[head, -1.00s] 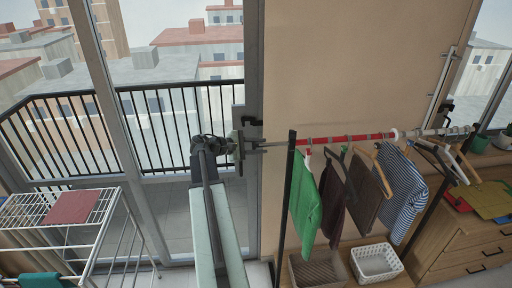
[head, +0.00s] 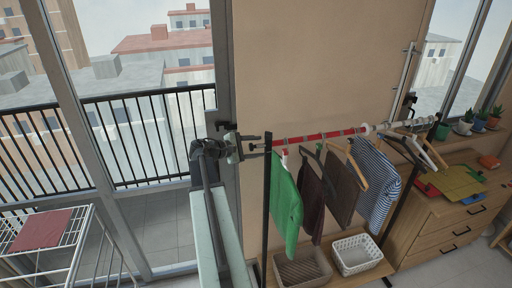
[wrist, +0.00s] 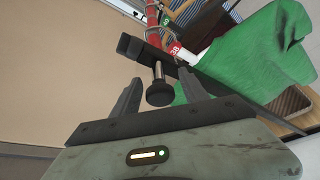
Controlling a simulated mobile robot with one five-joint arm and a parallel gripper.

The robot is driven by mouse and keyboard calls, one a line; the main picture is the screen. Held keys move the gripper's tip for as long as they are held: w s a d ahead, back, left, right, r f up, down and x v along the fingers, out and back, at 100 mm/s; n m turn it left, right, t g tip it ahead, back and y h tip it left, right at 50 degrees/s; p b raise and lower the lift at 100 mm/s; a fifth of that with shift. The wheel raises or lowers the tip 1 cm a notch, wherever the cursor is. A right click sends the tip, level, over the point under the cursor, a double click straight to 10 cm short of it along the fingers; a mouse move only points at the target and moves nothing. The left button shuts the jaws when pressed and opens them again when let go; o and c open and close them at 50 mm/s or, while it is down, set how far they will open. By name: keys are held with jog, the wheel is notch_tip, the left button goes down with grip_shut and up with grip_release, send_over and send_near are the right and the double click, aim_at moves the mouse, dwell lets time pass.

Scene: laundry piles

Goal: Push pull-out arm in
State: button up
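The pull-out arm shows in the wrist view as a short metal stem with a round black knob (wrist: 159,93), sticking out of the end of the clothes rack's black post (wrist: 150,50). My gripper (wrist: 158,90) has its two dark fingers apart, one on each side of the knob. I cannot tell whether they touch it. In the head view my gripper (head: 262,143) is at the left end of the rack, next to the black post (head: 267,200). The knob is too small to make out there. The red rail (head: 325,135) runs right from the post.
A green shirt (head: 286,205) and other garments hang from the rail. Baskets (head: 355,255) stand below on the shelf. A wooden dresser (head: 445,230) is at the right. A drying rack (head: 85,235) stands at the left, before the glass door and balcony railing (head: 140,140).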

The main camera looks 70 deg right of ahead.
jog(key=shift+w+f, duration=0.1)
jog(key=shift+w, duration=0.05)
jog(key=p+v, duration=0.2)
jog(key=v, duration=0.5)
jog(key=shift+w+a, duration=0.2)
jog(key=shift+a, duration=0.15)
